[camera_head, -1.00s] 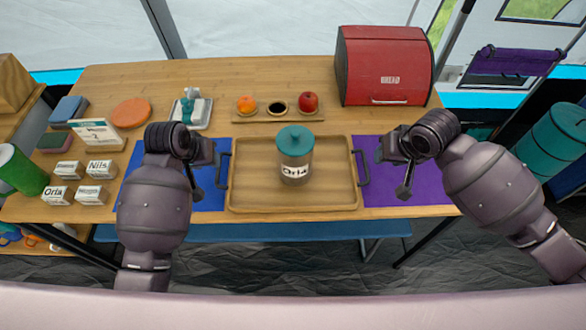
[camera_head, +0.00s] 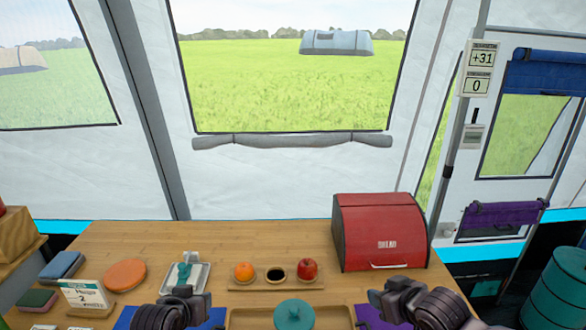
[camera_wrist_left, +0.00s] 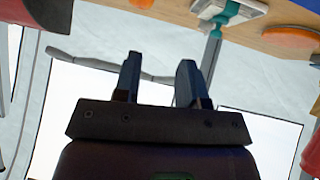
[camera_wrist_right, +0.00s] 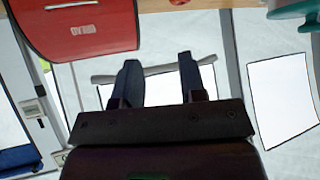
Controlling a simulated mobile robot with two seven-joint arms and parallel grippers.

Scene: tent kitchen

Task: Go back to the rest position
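My right gripper (camera_head: 392,297) is at the lower edge of the head view, over the purple mat (camera_head: 372,318) and just right of the wooden tray (camera_head: 338,312). In the right wrist view its two fingers (camera_wrist_right: 158,78) stand apart with nothing between them. My left gripper (camera_head: 190,299) is over the blue mat (camera_head: 212,318), left of the tray. In the left wrist view its fingers (camera_wrist_left: 158,78) stand apart and empty. A jar with a teal lid (camera_head: 294,314) stands on the tray; its lower part is cut off.
A red bread box (camera_head: 380,225) stands at the back right of the table. An orange (camera_head: 243,271), a dark cup (camera_head: 276,274) and a red apple (camera_head: 307,268) share a small board. A round orange board (camera_head: 125,274) and a sign card (camera_head: 84,293) are at left.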

